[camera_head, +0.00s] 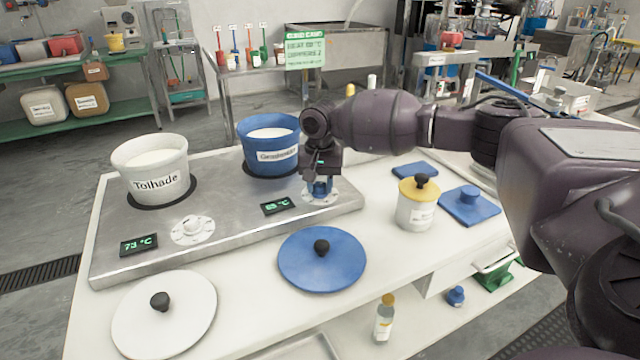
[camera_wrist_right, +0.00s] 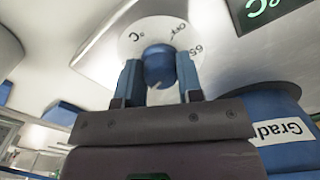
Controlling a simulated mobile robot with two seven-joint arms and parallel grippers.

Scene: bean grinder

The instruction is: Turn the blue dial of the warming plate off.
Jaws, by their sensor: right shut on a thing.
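The warming plate (camera_head: 250,205) is a steel slab on the white table. Its blue dial (camera_wrist_right: 159,66) sits on a round white scale (camera_wrist_right: 150,38) with printed marks, one reading "OFF". My right gripper (camera_head: 320,188) points down at the dial, and in the right wrist view its two blue fingers (camera_wrist_right: 159,82) stand on either side of the knob, shut on it. The gripper hides most of the dial in the head view. A green display (camera_head: 277,206) is beside the dial. A white dial (camera_head: 192,228) sits at the left. My left gripper is not in view.
A white pot (camera_head: 152,172) and a blue pot (camera_head: 268,150) stand on the plate. A blue lid (camera_head: 322,262) and a white lid (camera_head: 165,318) lie in front. A yellow-lidded jar (camera_head: 416,208) stands at the right of the dial.

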